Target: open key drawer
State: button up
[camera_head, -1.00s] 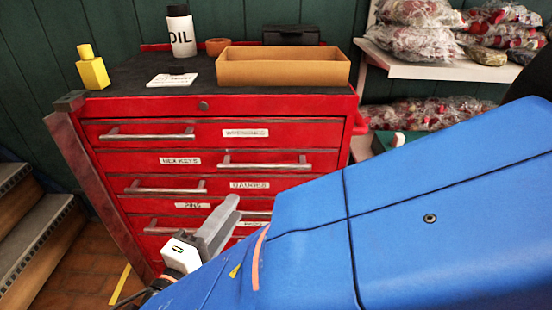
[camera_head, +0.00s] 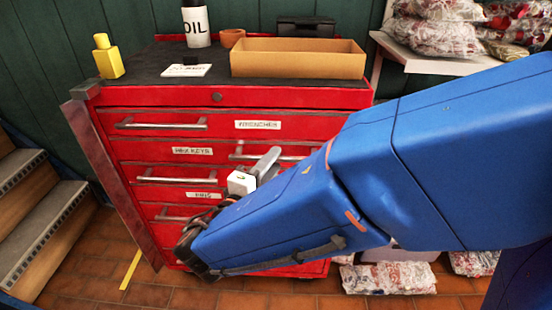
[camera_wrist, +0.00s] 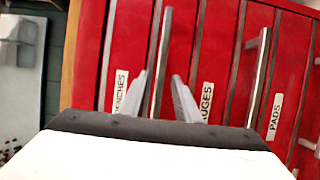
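The red tool cabinet (camera_head: 118,96) has several drawers, all looking shut. The "HEX KEYS" label (camera_head: 192,151) is on the left of the second drawer from the top, with that drawer's metal bar handle (camera_head: 270,152) to its right. My gripper (camera_head: 270,160) is in front of this handle and covers part of it. In the wrist view the picture is turned sideways; my gripper (camera_wrist: 160,95) shows two fingers apart, one either side of the line of the bar handle (camera_wrist: 161,50). I cannot tell whether the fingers reach around the bar. Nothing is held.
A top drawer handle (camera_head: 162,125) and lower handles (camera_head: 176,179) stick out nearby. A cardboard tray (camera_head: 298,64), an oil bottle (camera_head: 196,22) and a yellow bottle (camera_head: 108,58) stand on top. Steps (camera_head: 40,220) are at left. Wrapped bags (camera_head: 388,278) lie on the floor at right.

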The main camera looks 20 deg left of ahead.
jog(key=shift+w+d, duration=0.2)
jog(key=shift+w, duration=0.95)
grip_shut()
jog(key=shift+s, duration=0.1)
